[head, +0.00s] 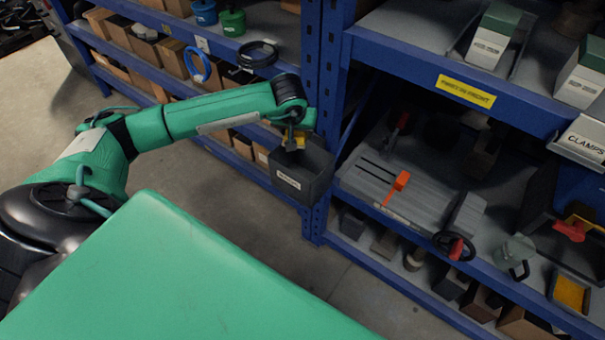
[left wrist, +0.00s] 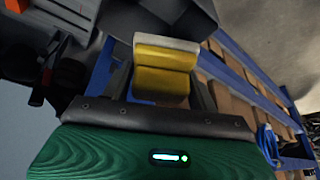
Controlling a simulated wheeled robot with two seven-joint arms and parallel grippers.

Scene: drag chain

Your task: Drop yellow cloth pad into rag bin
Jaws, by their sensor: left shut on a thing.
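The yellow cloth pad (left wrist: 162,82) is folded, with a pale top edge, and sits between the fingers of my left gripper in the left wrist view. In the head view my left gripper (head: 293,143) is at the end of the green arm, with a bit of the yellow pad (head: 300,142) showing beside it. The dark grey rag bin (head: 300,178) hangs on the blue rack post, with a small label on its front. The gripper and pad are at the bin's open top. The bin's inside is mostly hidden. My right gripper is not in view.
Blue shelving (head: 318,120) stands around the bin. Blue and black cable coils (head: 258,54) hang or lie on the left shelves. The floor (head: 225,195) before the rack is clear.

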